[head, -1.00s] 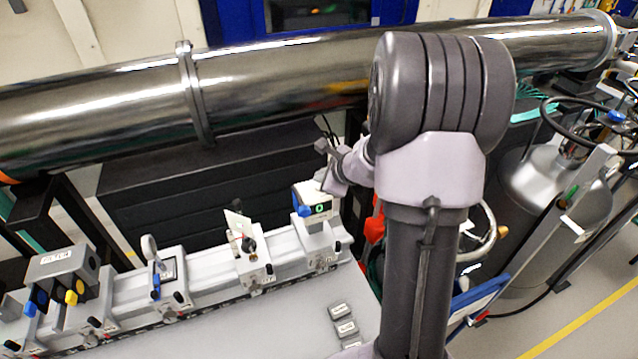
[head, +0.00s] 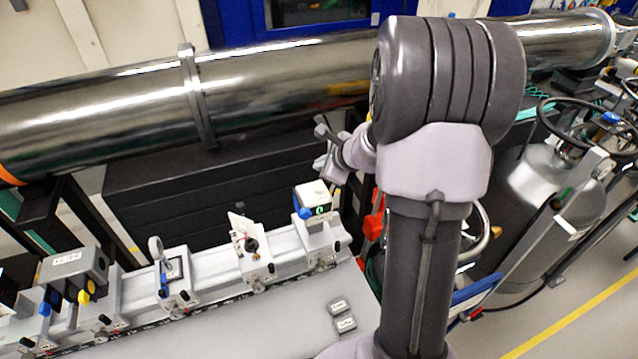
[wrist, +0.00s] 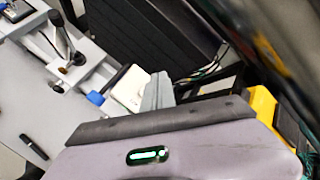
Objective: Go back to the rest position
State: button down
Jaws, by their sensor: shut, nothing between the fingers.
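My gripper (head: 327,134) shows small in the head view, left of my raised arm, which hides part of the wrist. It is above and behind the white device with a green display (head: 313,200) at the right end of the rail. In the wrist view my gripper (wrist: 160,78) has its grey fingers together, with nothing between them. The white device (wrist: 128,88) with its blue knob lies just left of and beyond the fingers there. No gap or contact between them can be judged.
A long steel beam pipe (head: 110,95) runs behind the arm. The rail (head: 215,285) carries several optics mounts. Small dark labelled blocks (head: 341,306) lie on the bench. A gas cylinder (head: 560,190) stands at right. The bench front is mostly clear.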

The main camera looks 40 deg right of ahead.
jog(key=shift+a+f, duration=0.1)
dwell(0.6)
jog(key=s+a+n+g+y+b, duration=0.1)
jog(key=s+a+n+y+b, duration=0.15)
jog(key=a+n+b, duration=0.6)
jog(key=s+a+n+y+b, duration=0.2)
jog(key=s+a+n+b, duration=0.15)
jog(key=a, duration=1.05)
jog(key=s+a+f+n+b, duration=0.2)
jog(key=s+f+n+b, duration=0.1)
jog(key=s, duration=0.3)
jog(key=s+a+f+n+g+h+b, duration=0.1)
jog(key=s+a+f+n+b, duration=0.1)
jog(key=s, duration=0.5)
jog(key=s+a+f+n+g+h+b, duration=0.1)
jog(key=s+a+f+n+b, duration=0.1)
jog(key=s+f+n+b, duration=0.3)
jog(key=shift+s+a+n+b, duration=0.2)
jog(key=shift+s+n+b, duration=0.4)
jog(key=shift+s+b, duration=0.25)
jog(key=shift+w+f, duration=0.1)
